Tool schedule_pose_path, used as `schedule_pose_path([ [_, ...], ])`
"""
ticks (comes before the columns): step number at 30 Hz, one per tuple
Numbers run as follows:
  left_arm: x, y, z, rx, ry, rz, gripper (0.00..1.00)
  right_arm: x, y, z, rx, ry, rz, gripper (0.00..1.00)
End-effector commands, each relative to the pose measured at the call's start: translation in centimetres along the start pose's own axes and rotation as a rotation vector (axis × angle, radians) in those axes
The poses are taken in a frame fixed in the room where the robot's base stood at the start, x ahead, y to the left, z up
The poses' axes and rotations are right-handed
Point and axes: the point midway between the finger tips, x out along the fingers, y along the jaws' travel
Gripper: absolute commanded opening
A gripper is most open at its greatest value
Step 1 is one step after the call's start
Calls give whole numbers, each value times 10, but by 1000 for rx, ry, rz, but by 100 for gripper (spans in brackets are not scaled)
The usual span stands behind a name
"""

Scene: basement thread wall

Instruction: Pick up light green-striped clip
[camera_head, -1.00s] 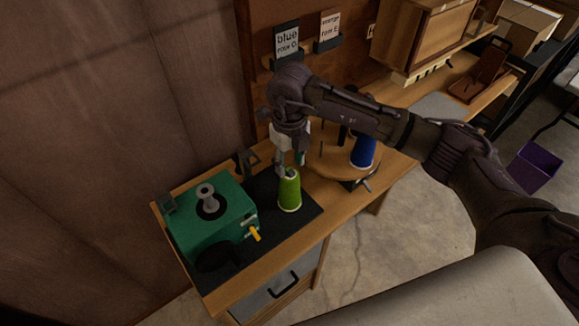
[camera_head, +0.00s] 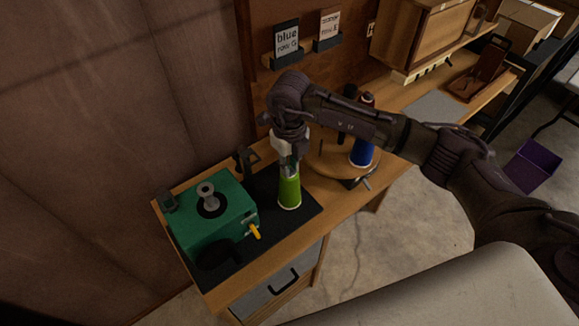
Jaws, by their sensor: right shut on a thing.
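My right gripper (camera_head: 288,165) reaches down from above to the top of a bright green thread cone (camera_head: 289,192). Its fingers are shut at the cone's tip, where a pale, light green part shows between them. I cannot make out a separate light green-striped clip, as the fingers and wrist hide the tip. The cone stands upright on a dark mat (camera_head: 262,222). My left gripper is not in view.
A green machine box (camera_head: 215,225) with a grey spool post and yellow handle stands left of the cone. A blue cone (camera_head: 362,152) stands on a round wooden turntable (camera_head: 325,160) to the right. A purple bin (camera_head: 533,165) is on the floor.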

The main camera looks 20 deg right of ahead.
Motion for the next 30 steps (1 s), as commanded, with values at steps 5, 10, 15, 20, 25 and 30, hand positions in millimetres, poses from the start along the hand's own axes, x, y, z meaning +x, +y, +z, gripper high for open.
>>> schedule_pose_path([
  [5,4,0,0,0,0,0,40,-8,0,1,0,-4,1,3],
  [10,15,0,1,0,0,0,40,-31,0,2,0,-7,-1,3],
  [15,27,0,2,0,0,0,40,-55,-13,-28,2,-4,-3,3],
  [20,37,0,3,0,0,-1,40,-77,-26,-61,2,-4,-3,3],
  [25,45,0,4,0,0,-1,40,-96,-36,-90,2,-4,-3,3],
  [30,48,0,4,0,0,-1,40,-106,-42,-104,0,-1,0,3],
])
